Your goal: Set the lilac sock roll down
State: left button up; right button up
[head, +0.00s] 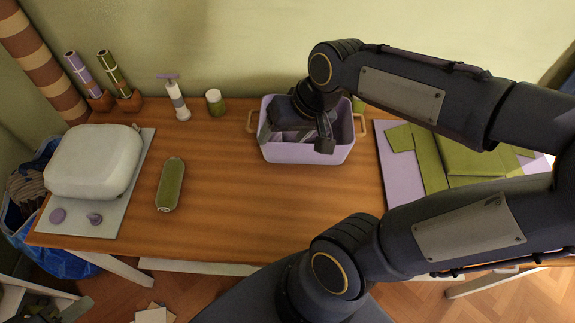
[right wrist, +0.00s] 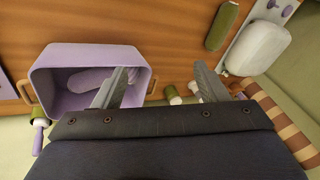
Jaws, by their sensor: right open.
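A lilac basket (head: 305,153) with tan handles stands at the back of the table; the right wrist view shows it too (right wrist: 50,100). Inside it lies a rounded lilac roll (right wrist: 90,80), apparently the sock roll, with another pale lilac shape beside it, partly hidden by a finger. My right gripper (head: 295,130) is over the basket with its jaws apart. My left gripper is not in view.
A white packed bag (head: 95,160) lies on a grey mat at the left. Folded green cloth (head: 470,155) lies at the right. The middle of the table is clear.

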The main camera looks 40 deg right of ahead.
jog(key=s+a+n+t+y, duration=0.1)
jog(key=s+a+n, duration=0.1)
jog(key=s+a, duration=0.3)
jog(key=shift+s+f+n, duration=0.3)
jog(key=shift+s+f, duration=0.05)
jog(key=shift+s, duration=0.9)
jog(key=shift+a, duration=0.1)
